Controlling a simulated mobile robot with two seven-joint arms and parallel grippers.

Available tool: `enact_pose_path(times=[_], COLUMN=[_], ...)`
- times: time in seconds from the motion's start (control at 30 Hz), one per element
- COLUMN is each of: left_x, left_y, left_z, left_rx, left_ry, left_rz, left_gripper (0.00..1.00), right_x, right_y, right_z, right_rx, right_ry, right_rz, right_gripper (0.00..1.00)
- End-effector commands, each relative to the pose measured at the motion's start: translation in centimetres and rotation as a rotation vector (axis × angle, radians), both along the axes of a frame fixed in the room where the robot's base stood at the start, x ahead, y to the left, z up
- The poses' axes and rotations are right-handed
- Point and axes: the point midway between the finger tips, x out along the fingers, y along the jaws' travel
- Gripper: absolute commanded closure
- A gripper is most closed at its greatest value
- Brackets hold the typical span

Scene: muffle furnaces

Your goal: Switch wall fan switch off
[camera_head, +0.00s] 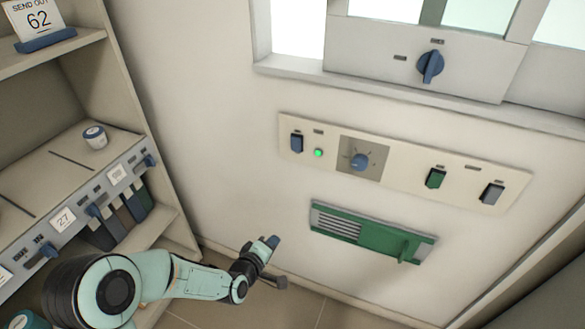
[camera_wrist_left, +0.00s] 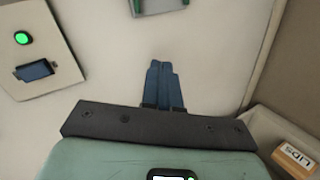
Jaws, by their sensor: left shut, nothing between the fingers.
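A pale switch panel (camera_head: 400,176) is on the wall. From left to right it has a blue rocker switch (camera_head: 297,143), a lit green lamp (camera_head: 318,153), a blue dial (camera_head: 361,162), a green rocker switch (camera_head: 436,178) and a grey rocker switch (camera_head: 491,192). The labels are too small to read, so I cannot tell which is the fan switch. My left gripper (camera_head: 271,242) is shut and empty, below the panel's left end and apart from it. In the left wrist view its blue fingers (camera_wrist_left: 164,75) are together; the lamp (camera_wrist_left: 22,38) and blue rocker (camera_wrist_left: 35,70) show at left.
A green vent with a lever (camera_head: 375,236) is on the wall below the panel. A shelf unit (camera_head: 88,160) with a small jar (camera_head: 95,137) stands at left. The wall between gripper and panel is clear.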

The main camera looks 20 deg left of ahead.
Motion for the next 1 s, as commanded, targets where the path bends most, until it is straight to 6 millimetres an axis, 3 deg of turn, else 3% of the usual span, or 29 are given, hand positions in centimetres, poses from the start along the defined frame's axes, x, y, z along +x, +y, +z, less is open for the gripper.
enact_pose_path(times=[0.03, 0.1, 0.3, 0.4, 0.57, 1.0], left_x=[1.6, 3.1, 4.2, 4.0, 3.9, 3.7], left_y=[0.5, 0.9, 1.1, 1.1, 1.0, 1.2], left_z=[1.8, 5.5, 14.0, 16.4, 17.7, 17.8], left_rx=[-0.043, -0.116, -0.282, -0.328, -0.354, -0.352], left_ry=[-0.098, -0.219, -0.467, -0.529, -0.56, -0.557], left_rz=[0.034, 0.067, 0.092, 0.089, 0.086, 0.087], left_gripper=[1.0, 1.0, 1.0, 1.0, 1.0, 1.0], right_x=[0.5, 1.3, 2.8, 3.1, 3.3, 3.6], right_y=[-0.4, -0.9, -1.8, -2.1, -2.2, -2.1], right_z=[-2.7, -4.5, -7.8, -8.5, -8.6, -8.2], right_rx=[-0.009, -0.022, -0.046, -0.052, -0.056, -0.056], right_ry=[-0.008, -0.026, -0.056, -0.065, -0.069, -0.079], right_rz=[-0.008, -0.017, -0.036, -0.042, -0.045, -0.044], right_gripper=[0.57, 0.57, 0.57, 0.57, 0.57, 0.57])
